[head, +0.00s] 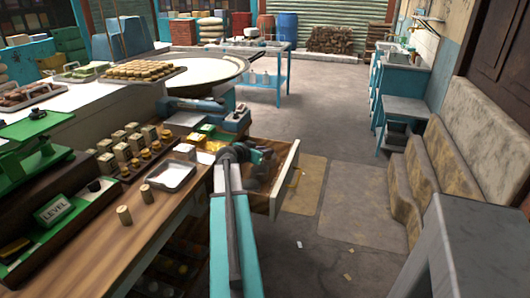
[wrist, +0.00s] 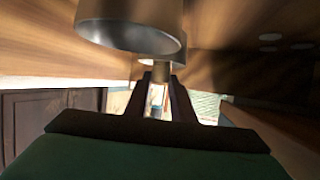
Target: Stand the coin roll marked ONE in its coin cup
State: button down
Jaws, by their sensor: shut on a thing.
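My gripper (wrist: 160,78) is shut on a small pale cylindrical thing (wrist: 160,69); its kind and any marking cannot be read. In the head view my gripper (head: 262,157) is over the open wooden drawer (head: 287,178), and what it holds is not clear there. In the wrist view a large cylinder with a grey rim (wrist: 130,30) looms close above the fingers; I cannot tell whether it is a cup or a roll. No ONE mark is legible.
Open floor (head: 335,130) lies right of the drawer.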

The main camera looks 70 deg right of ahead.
jog(key=shift+f+b, duration=0.35)
jog(key=shift+b, duration=0.15)
jog(key=c, duration=1.5)
grip_release()
jog(key=shift+r+p, duration=0.25)
jog(key=shift+p, duration=0.05)
jog(key=shift+r+p, duration=0.5)
jog(key=shift+p, duration=0.3)
jog(key=shift+a, duration=0.35)
jog(key=b+v, duration=0.2)
jog(key=v, duration=0.9)
jog(key=shift+w+r, duration=0.1)
